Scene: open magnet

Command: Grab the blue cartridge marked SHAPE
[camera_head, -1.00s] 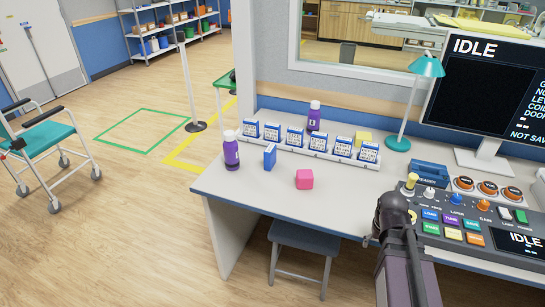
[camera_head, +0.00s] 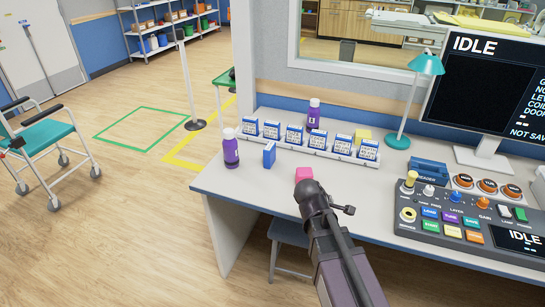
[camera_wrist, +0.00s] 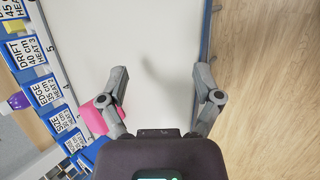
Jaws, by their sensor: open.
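Several blue cartridges with white labels stand in a white rack along the back of the desk (camera_head: 225,186). In the wrist view I read DRIFT (camera_wrist: 24,52), EDGE (camera_wrist: 45,91) and SIZE (camera_wrist: 63,124) on three of them. I cannot make out the word SHAPE on any label. One more blue cartridge (camera_head: 269,154) stands alone in front of the rack, its label not visible. My gripper (camera_wrist: 161,80) is open and empty over the desk's front part, with the rack to its left in the wrist view.
A pink cube (camera_wrist: 98,116) lies on the desk beside my left finger in the wrist view. Purple bottles stand at the rack's left end (camera_head: 231,152) and behind it (camera_head: 313,115). A teal lamp (camera_head: 426,65), control console (camera_head: 455,215) and monitor (camera_head: 480,85) fill the right side.

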